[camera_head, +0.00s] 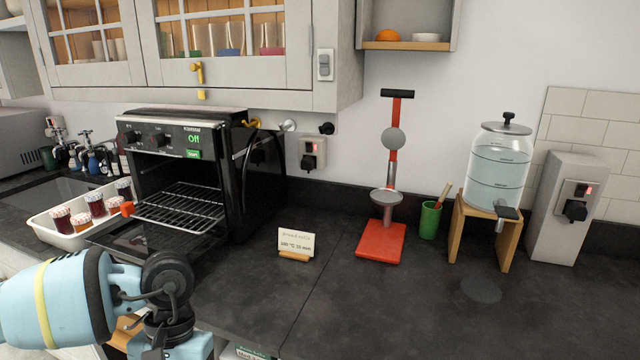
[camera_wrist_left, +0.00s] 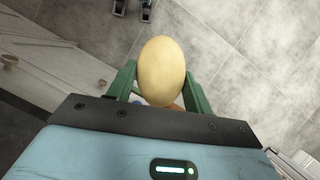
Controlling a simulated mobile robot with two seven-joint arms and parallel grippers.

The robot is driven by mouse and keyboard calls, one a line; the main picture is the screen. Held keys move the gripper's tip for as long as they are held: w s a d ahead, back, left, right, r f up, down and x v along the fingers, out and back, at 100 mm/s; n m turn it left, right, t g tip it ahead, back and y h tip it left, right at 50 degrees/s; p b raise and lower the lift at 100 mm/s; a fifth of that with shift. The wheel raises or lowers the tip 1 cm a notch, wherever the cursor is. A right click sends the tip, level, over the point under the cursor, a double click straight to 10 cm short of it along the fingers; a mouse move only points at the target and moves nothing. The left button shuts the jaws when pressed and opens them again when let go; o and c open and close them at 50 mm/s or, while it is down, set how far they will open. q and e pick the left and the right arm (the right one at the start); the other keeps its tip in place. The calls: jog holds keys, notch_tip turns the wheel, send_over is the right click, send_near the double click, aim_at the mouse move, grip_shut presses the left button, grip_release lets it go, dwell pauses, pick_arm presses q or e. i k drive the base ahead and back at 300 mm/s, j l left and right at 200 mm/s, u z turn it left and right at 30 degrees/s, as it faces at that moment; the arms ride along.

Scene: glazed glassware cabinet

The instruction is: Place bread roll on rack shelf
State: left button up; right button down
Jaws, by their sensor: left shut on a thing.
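The bread roll (camera_wrist_left: 162,70) is a smooth, pale yellow oval in the left wrist view. My left gripper (camera_wrist_left: 160,78) is shut on it, with a green finger on each side. In the head view my left arm comes in at the lower left, and the roll and the fingers do not show there. The wire rack shelf (camera_head: 185,206) sits in the open cavity of the black oven (camera_head: 160,138) and looks empty. My right gripper is in neither view.
A white tray of several jars (camera_head: 75,222) stands left of the oven. A recipe card (camera_head: 296,243) stands on the dark counter right of it. Further right are a red stand (camera_head: 381,243), a green cup (camera_head: 430,220) and a water dispenser (camera_head: 500,165). Wall cabinets hang above.

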aim_at(193, 209)
jog(key=l+z, duration=0.55)
jog(key=z, duration=0.2)
jog(key=i+l+z, duration=0.15)
jog(key=z, duration=0.25)
jog(key=l, duration=0.1)
